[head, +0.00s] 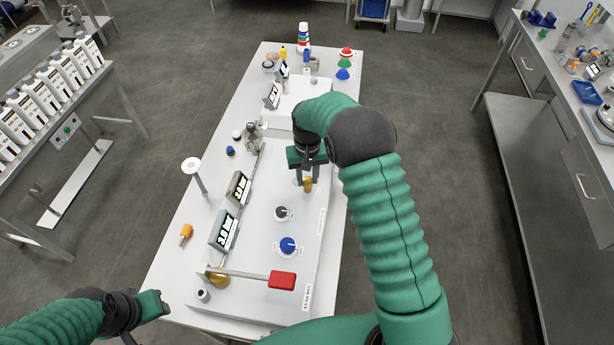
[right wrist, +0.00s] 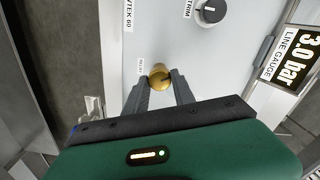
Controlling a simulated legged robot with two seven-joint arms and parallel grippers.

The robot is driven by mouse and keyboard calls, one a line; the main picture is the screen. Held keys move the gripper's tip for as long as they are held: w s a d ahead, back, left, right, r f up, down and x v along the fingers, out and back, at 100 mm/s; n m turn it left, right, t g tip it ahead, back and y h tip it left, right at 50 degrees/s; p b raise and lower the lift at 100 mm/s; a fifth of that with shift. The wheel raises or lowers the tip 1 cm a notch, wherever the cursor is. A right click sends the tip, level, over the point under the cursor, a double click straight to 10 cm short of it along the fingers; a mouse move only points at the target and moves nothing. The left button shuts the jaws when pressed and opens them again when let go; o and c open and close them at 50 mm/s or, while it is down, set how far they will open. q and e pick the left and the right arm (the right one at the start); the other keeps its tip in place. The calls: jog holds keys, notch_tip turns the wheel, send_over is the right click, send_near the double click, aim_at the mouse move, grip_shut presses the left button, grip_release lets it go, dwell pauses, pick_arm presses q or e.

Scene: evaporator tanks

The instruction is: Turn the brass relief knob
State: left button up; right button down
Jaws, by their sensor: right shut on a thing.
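The brass relief knob (head: 308,185) stands on the pale panel (head: 290,215). In the right wrist view the round brass knob (right wrist: 159,77) sits beside a small "RELIEF" label, between the two dark fingers. My right gripper (head: 307,180) reaches down from above and is shut on the knob; it also shows in the right wrist view (right wrist: 160,88). The fingers cover part of the knob's sides. My left gripper (head: 152,304) is at the lower left, away from the panel, and its fingers do not show clearly.
A black trim knob (head: 282,213), a blue knob (head: 288,245) and a red-handled lever (head: 282,279) stand nearer on the panel. A line gauge (right wrist: 293,58) reads 3.0 bar. Two displays (head: 225,231) stand along the panel's left side. Bottles (head: 50,88) line the left bench.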

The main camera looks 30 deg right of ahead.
aim_at(308, 180)
jog(key=shift+s+f, duration=0.1)
jog(key=shift+f, duration=0.05)
jog(key=c, duration=1.1)
grip_release()
jog(key=shift+o, duration=0.2)
notch_tip(308, 180, up, 17)
jog(key=b, duration=0.2)
jog(key=shift+f, duration=0.15)
